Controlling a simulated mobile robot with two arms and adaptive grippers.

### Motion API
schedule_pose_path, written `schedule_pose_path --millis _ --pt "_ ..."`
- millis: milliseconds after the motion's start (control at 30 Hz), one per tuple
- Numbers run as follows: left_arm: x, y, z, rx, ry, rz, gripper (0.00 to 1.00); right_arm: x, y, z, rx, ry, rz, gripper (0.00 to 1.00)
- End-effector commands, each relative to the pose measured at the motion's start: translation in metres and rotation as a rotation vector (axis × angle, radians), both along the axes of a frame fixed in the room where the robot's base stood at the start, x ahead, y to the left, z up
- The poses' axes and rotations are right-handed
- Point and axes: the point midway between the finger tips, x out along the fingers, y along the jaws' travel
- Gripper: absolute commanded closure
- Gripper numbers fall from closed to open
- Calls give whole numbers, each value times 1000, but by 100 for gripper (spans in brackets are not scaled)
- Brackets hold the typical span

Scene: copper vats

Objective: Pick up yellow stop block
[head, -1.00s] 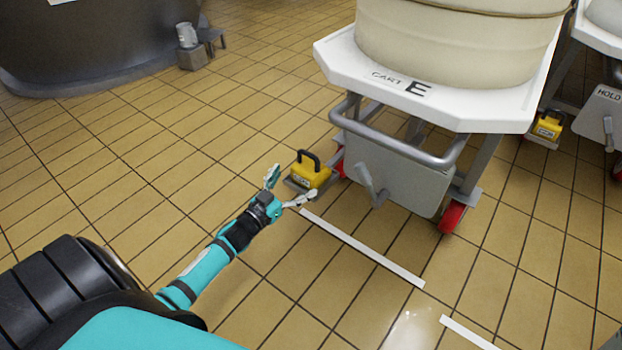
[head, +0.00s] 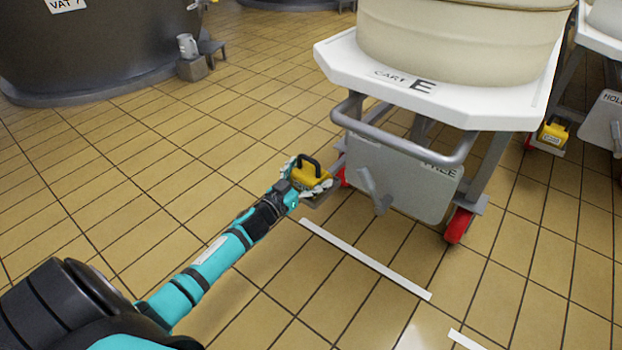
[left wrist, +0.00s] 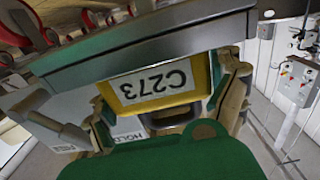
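The yellow stop block (head: 309,176) with a black handle sits on a small grey bracket at the left foot of the cart marked E. My left gripper (head: 305,178) reaches it from the front left, with one finger on either side of the block. The fingers look spread around it, and I see no sign of it being lifted. In the left wrist view the yellow block (left wrist: 158,88) shows a white label reading C273, upside down, between the two fingers (left wrist: 170,110). Finger contact is hard to make out. My right gripper is not in view.
Cart E (head: 440,95) carries a cream vat and has a grey front bar and red wheels. Another yellow block (head: 553,134) sits by a second cart at right. A dark vat (head: 95,45) stands at the back left. The tiled floor at left is open.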

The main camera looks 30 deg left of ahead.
Motion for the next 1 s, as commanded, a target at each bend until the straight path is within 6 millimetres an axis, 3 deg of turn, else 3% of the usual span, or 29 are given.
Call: schedule_pose_path --millis 67,400,1000 --pt "0 0 0 0 0 0 22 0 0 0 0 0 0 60" --pt "0 -1 0 0 0 -1 67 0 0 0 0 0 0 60" --pt "0 0 7 0 -4 -1 69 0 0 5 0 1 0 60"
